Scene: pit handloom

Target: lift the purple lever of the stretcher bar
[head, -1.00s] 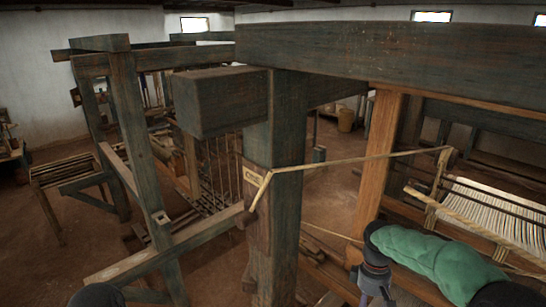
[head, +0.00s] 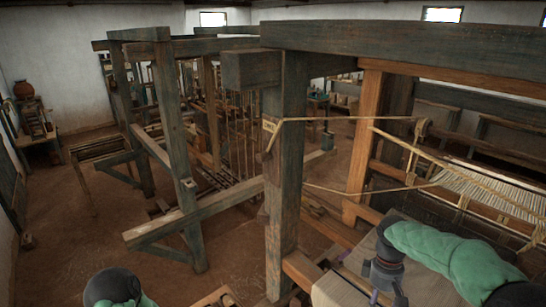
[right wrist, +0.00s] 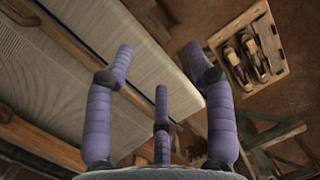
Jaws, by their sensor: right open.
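The purple lever and the stretcher bar cannot be made out in either view. A woven cloth (right wrist: 60,70) stretches along the left side of the right wrist view, with a pale band beside it. My right gripper (right wrist: 160,58) has purple fingers spread apart with nothing between them. The cloth and pale band lie beyond its fingertips. In the head view my right arm reaches in at the lower right, over a pale cloth surface (head: 340,290). Only a rounded part of my left arm shows at the bottom left; its gripper is out of frame.
A dark loom post (head: 285,180) and top beam (head: 400,38) stand left of and above my right arm. A cord (head: 345,119) runs from the post to the loom with pale warp threads (head: 490,187). A wooden box with shuttles (right wrist: 250,55) lies at upper right. Bare floor (head: 90,235) is at left.

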